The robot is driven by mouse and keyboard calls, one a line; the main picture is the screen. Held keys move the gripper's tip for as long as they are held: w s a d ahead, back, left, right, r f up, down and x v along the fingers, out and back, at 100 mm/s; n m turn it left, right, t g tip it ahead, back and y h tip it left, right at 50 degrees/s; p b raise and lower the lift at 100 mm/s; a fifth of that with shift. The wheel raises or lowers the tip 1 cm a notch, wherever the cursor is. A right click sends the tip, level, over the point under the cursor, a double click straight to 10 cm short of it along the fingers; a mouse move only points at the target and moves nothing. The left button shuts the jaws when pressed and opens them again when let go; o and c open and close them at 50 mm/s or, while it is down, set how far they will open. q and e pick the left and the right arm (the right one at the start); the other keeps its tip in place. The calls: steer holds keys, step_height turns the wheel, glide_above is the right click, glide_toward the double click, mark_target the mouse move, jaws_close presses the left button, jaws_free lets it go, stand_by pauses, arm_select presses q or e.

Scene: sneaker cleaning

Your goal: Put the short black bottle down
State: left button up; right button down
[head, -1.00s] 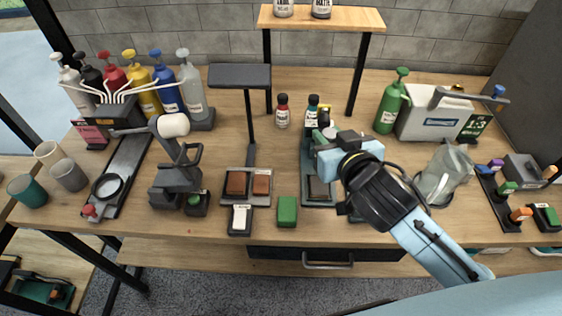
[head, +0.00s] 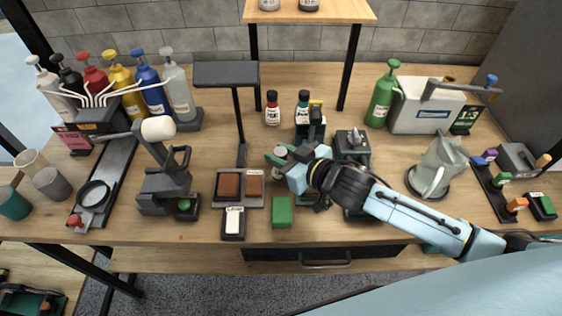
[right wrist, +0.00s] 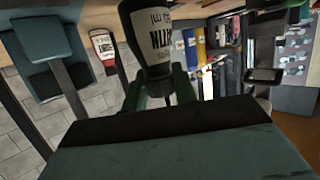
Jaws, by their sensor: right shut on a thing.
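My right gripper (head: 282,160) is shut on a short black bottle with a white label (right wrist: 158,38), over the middle of the table. The bottle (head: 279,153) is partly hidden by the gripper in the head view. In the right wrist view it looks upside down, with the green fingers around its narrow neck end. I cannot tell whether its base touches the table. My left gripper is not in view.
A grey post stand (head: 239,125) is close to the left. Brown blocks (head: 228,184) and a green block (head: 281,211) lie in front. Bare table shows behind the gripper, left of the bottles.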

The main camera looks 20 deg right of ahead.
step_height(320, 180, down, 2)
steer(key=shift+f, duration=0.3)
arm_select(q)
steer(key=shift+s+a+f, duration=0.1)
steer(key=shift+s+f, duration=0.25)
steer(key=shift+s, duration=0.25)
arm_select(e)
steer(key=c, duration=1.1)
jaws_free()
steer(key=shift+s+d+r, duration=0.1)
steer(key=shift+s+r, duration=0.1)
steer(key=shift+s, duration=0.05)
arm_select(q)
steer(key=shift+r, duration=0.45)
arm_select(e)
steer(key=v, duration=1.1)
steer(key=shift+s+d+r, duration=0.15)
steer(key=shift+s+d, duration=0.05)
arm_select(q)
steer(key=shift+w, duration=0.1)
